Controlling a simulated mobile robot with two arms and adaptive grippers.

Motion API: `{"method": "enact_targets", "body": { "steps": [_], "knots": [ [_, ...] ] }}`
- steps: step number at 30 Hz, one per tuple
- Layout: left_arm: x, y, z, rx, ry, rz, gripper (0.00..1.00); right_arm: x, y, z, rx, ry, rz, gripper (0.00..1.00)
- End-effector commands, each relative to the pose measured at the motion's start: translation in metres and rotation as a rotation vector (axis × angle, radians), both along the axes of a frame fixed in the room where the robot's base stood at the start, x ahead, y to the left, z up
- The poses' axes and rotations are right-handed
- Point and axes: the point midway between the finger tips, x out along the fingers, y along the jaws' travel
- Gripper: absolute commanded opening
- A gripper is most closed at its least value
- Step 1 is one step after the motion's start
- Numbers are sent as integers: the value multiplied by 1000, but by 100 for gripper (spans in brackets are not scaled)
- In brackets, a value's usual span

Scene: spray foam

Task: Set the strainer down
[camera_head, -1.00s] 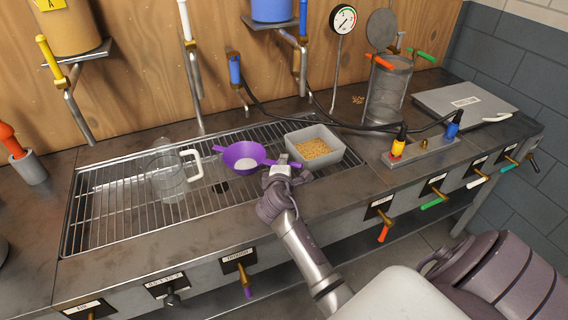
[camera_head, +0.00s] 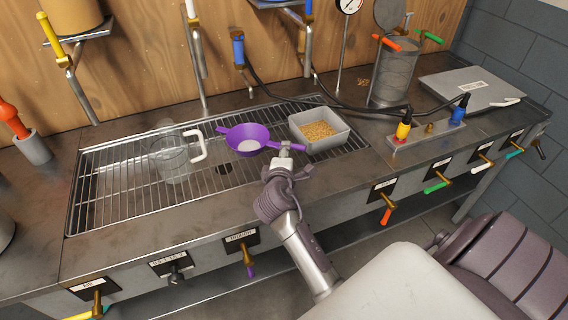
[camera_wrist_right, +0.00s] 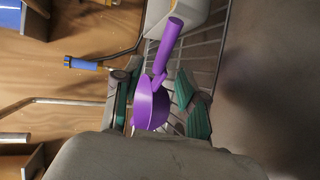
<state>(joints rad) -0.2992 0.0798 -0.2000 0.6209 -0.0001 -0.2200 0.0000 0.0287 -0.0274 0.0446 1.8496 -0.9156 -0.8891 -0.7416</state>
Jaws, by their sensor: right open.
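The purple strainer (camera_head: 248,139), with a pale round patch in its bowl, is over the wire drain grate (camera_head: 110,190), between the clear pitcher and the grey tub. Its long handle points right, to my right gripper (camera_head: 286,152). The right wrist view shows the strainer (camera_wrist_right: 150,106) and its handle between the two green-padded fingers of my right gripper (camera_wrist_right: 158,98). These fingers are apart, with space beside the handle. I cannot tell for certain whether the bowl touches the grate. My left gripper is not in view.
A clear pitcher (camera_head: 172,160) with a white handle stands left of the strainer. A grey tub of tan granules (camera_head: 336,142) is close on the right. Valve handles line the counter front. The grate's left part is clear.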

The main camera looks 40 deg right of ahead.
Motion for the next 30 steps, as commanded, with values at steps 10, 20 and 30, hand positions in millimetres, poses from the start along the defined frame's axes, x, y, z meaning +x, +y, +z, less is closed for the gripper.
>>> {"method": "enact_targets", "body": {
  "steps": [10,20,30],
  "knots": [
    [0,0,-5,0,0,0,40,-38,34,14,0,0,0,41],
    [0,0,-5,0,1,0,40,-41,37,16,-1,-1,0,41],
    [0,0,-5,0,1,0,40,-41,36,16,-1,-1,0,41]
  ]
}}
